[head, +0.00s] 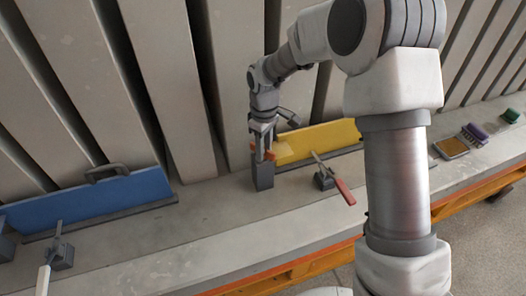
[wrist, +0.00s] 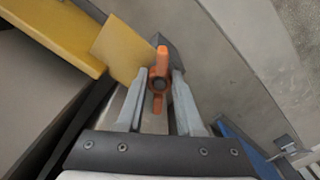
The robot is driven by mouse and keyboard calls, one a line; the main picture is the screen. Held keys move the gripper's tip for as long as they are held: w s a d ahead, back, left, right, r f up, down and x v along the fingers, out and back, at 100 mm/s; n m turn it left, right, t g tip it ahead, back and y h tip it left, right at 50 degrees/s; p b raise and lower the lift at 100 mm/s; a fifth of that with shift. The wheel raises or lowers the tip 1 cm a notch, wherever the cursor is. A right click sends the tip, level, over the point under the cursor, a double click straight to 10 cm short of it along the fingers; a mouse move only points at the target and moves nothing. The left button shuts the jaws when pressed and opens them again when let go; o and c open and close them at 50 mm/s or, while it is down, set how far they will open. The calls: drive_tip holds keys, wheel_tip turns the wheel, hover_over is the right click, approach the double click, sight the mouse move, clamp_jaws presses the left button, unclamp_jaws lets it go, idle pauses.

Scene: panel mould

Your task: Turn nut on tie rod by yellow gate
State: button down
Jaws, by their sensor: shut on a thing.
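My gripper (head: 262,152) points down over a grey block (head: 263,178) beside the left end of the yellow gate (head: 325,138). In the wrist view, the orange winged nut (wrist: 161,62) sits between the two fingertips of my gripper (wrist: 161,80), which are shut on it. One wing points away from the gripper and one back toward it. A dark round rod end shows at the nut's centre. In the head view only bits of the orange nut (head: 271,154) show around the fingers. The yellow gate (wrist: 48,32) is at upper left in the wrist view.
A blue gate (head: 95,200) with a dark handle stands to the left. A red-handled clamp (head: 327,180) is close on the right, and another clamp (head: 60,256) is at lower left. A tan-topped block (head: 450,147), purple brush (head: 475,132) and green item (head: 510,115) lie far right.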

idle(0.3)
drive_tip(key=shift+w+n+p, duration=0.1)
drive_tip(key=shift+n+p, duration=0.4)
drive_tip(key=shift+n, duration=1.4)
drive_tip(key=shift+r+n+p, duration=0.1)
drive_tip(key=shift+n+p, duration=0.45)
drive_tip(key=shift+n, duration=1.15)
drive_tip(key=shift+n+p, duration=0.85)
drive_tip(key=shift+n, duration=0.25)
drive_tip(key=shift+w+n, duration=0.1)
drive_tip(key=shift+n, duration=0.5)
